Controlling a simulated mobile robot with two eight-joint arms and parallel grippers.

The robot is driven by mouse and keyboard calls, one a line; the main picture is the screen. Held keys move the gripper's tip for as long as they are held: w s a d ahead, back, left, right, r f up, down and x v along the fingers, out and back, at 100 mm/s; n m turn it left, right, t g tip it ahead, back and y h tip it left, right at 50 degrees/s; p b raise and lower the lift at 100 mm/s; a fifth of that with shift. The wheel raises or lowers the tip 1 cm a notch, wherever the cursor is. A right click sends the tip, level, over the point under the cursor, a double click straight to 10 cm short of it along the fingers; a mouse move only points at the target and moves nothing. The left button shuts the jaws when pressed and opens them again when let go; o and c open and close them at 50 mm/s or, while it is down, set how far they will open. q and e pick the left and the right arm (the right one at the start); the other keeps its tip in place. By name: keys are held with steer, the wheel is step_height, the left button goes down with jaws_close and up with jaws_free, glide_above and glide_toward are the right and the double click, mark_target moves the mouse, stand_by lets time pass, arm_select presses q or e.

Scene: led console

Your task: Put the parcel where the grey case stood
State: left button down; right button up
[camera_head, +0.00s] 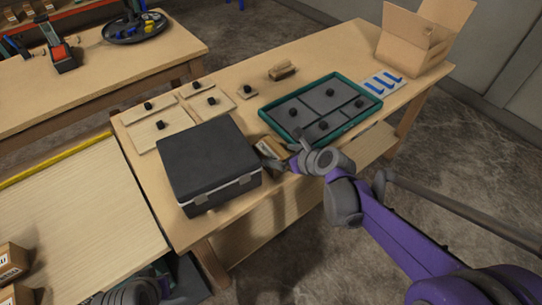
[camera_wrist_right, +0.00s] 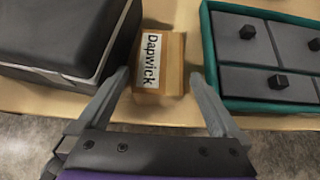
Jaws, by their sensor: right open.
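The parcel (camera_head: 272,147), a small brown carton, sits on the table between the grey case and the green-rimmed tray. In the right wrist view the parcel (camera_wrist_right: 174,64) shows a white label reading "Dapwick". The dark grey case (camera_head: 208,158) stands closed at the table's front left; it also shows in the wrist view (camera_wrist_right: 50,35). My right gripper (camera_head: 281,158) is open at the parcel's front side. In the wrist view its fingers (camera_wrist_right: 160,82) point toward the parcel, which lies ahead between them. Part of my left arm (camera_head: 135,292) shows at the bottom; its fingers are unclear.
The green-rimmed tray (camera_head: 354,121) of knobbed grey panels lies right of the parcel. Wooden knobbed boards (camera_head: 163,128) lie behind the case. An open carton (camera_head: 412,50) stands at the far right. Labelled cartons (camera_head: 12,263) sit on the lower left surface.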

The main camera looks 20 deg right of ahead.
mark_target(276, 153)
steer(key=shift+x, duration=3.35)
steer(key=shift+s+f, duration=0.1)
jaws_close()
